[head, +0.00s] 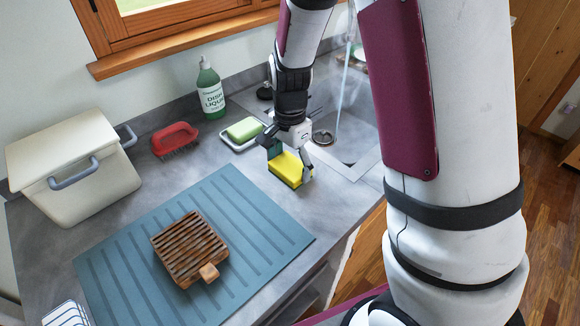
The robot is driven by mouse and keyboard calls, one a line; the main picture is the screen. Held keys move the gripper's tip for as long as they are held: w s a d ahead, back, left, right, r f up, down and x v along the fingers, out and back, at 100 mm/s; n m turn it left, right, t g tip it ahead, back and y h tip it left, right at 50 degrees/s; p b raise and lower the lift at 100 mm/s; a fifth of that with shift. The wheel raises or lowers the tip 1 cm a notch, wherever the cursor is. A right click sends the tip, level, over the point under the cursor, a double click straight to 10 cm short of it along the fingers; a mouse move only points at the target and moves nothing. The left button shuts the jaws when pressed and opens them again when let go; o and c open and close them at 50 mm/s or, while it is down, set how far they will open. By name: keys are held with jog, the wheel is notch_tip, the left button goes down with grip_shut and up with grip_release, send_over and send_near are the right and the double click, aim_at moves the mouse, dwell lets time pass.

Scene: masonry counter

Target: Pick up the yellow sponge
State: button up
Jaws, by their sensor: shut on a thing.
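The yellow sponge (285,169) has a dark layer along one long edge. It is on or just above the grey counter, between the blue mat and the sink; I cannot tell whether it touches the counter. My gripper (289,160) reaches down from above and is shut on the sponge, with one finger at each end of it. The fingers hide parts of the sponge's ends.
A green soap bar (244,129) on a white dish stands just left of my gripper. Behind are a dish liquid bottle (210,90) and a red brush (174,139). A wooden rack (190,247) lies on the blue mat (262,233). The sink (345,135) is at right.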

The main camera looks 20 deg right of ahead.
aim_at(290, 165)
jog(key=shift+r, duration=0.1)
jog(key=shift+r, duration=0.5)
notch_tip(290, 165, up, 2)
jog(key=shift+r, duration=0.15)
jog(key=s, duration=0.5)
jog(key=s+r+p, duration=0.1)
jog(key=s, duration=0.4)
jog(key=s+p, duration=0.1)
jog(key=s, duration=0.4)
jog(key=shift+s+a+r, duration=0.1)
jog(key=shift+s+r, duration=0.05)
jog(key=shift+r, duration=0.15)
jog(key=shift+s, duration=0.4)
jog(key=shift+c, duration=0.5)
jog(key=shift+c, duration=1.1)
